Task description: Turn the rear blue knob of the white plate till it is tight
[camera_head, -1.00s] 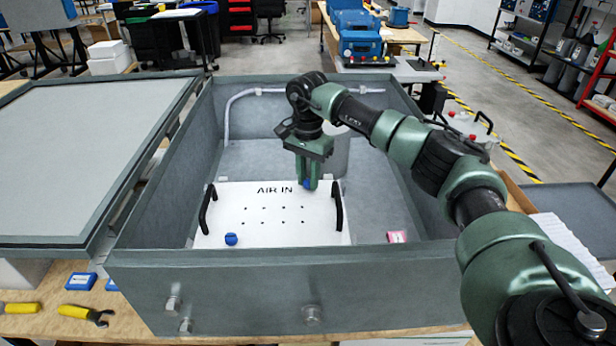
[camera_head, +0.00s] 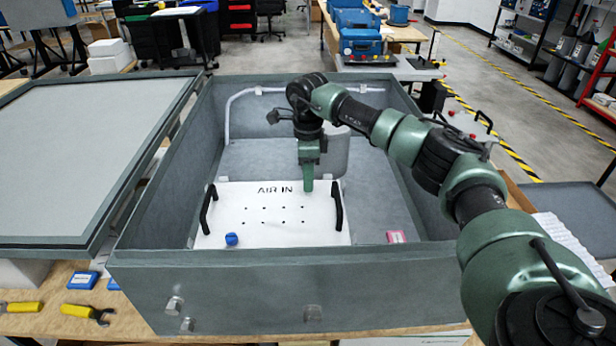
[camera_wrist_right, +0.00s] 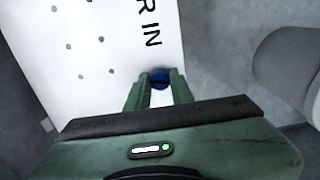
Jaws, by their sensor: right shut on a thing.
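The white plate (camera_head: 228,208) with "AIR IN" lettering, several small holes and two black handles lies in the grey box. The rear blue knob (camera_wrist_right: 160,76) shows in the right wrist view at the plate's edge near the lettering. My right gripper (camera_head: 307,188) points down at the plate's rear right; its fingers (camera_wrist_right: 157,86) are shut on this knob, one on each side. In the head view the fingers hide the knob. The front blue knob (camera_head: 232,239) is at the plate's front left, clear of the gripper. My left gripper is not in view.
The grey box walls (camera_head: 280,262) surround the plate. A grey cylinder (camera_head: 340,152) stands close behind the gripper. A pink-labelled piece (camera_head: 396,237) lies at the box's front right. Yellow-handled tools (camera_head: 88,312) lie outside at the left front.

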